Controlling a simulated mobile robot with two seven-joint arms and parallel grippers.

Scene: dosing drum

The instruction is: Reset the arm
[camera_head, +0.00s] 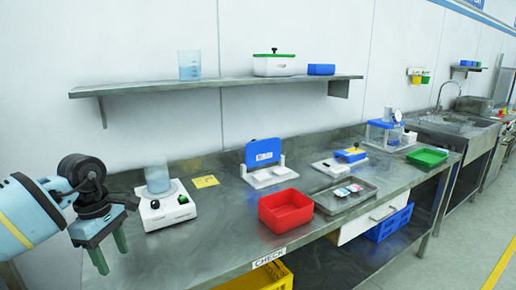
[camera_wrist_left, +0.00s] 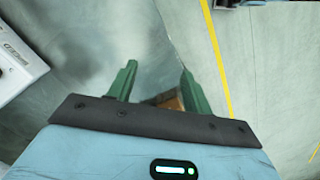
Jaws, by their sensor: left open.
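My left gripper (camera_head: 110,252) hangs at the left front of the steel table (camera_head: 215,245), fingers pointing down. In the left wrist view the two green fingers (camera_wrist_left: 157,90) are apart with nothing between them. The arm is bent at the left edge of the head view. A white dosing device (camera_head: 165,210) with a clear beaker (camera_head: 157,178) on it stands just right of the gripper, apart from it. My right gripper is not in view.
A red bin (camera_head: 279,211), a metal tray (camera_head: 342,197) with small items, a blue-lidded clear box (camera_head: 384,134) and a green tray (camera_head: 427,157) stand on the table. A shelf (camera_head: 215,86) runs above. The table's left front is clear.

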